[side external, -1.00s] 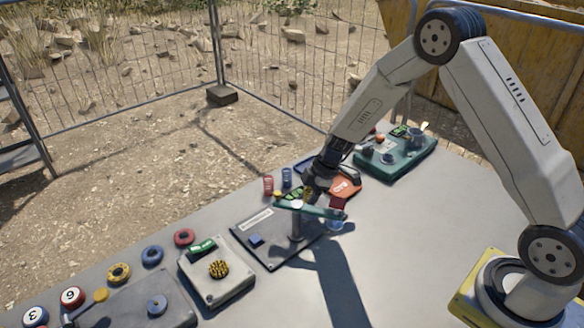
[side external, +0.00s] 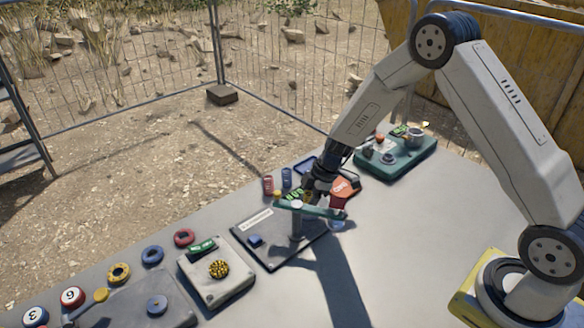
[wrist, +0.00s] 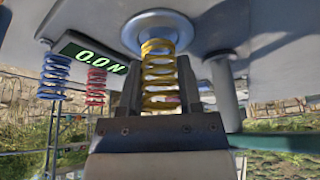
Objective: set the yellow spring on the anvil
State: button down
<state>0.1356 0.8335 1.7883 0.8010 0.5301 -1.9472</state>
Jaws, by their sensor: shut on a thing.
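The yellow spring (wrist: 158,76) is upright between the two jaws of my gripper (wrist: 158,72) in the wrist view, which shows the table upside down. My gripper is shut on it. The far end of the spring is over the middle of a round pale metal disc, the anvil (wrist: 130,30). I cannot tell whether spring and disc touch. The display beside the disc (wrist: 92,55) reads 0.0 N. In the side view my gripper (side external: 316,193) is low over the dark plate (side external: 262,242), behind a green beam (side external: 310,210), which hides the anvil.
A blue spring (wrist: 54,76) and a red spring (wrist: 96,84) stand close by. The green beam sits on a grey post (side external: 296,226) near my gripper. An orange box (side external: 345,184) and a green station (side external: 396,158) are behind. The table's right side is clear.

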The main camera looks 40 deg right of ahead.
jog(key=shift+f, duration=0.5)
jog(key=shift+c, duration=1)
grip_release()
jog(key=shift+o, duration=0.3)
jog(key=shift+o, duration=0.7)
jog(key=shift+r, duration=0.1)
jog(key=shift+r, duration=3.65)
jog(key=shift+s, duration=0.1)
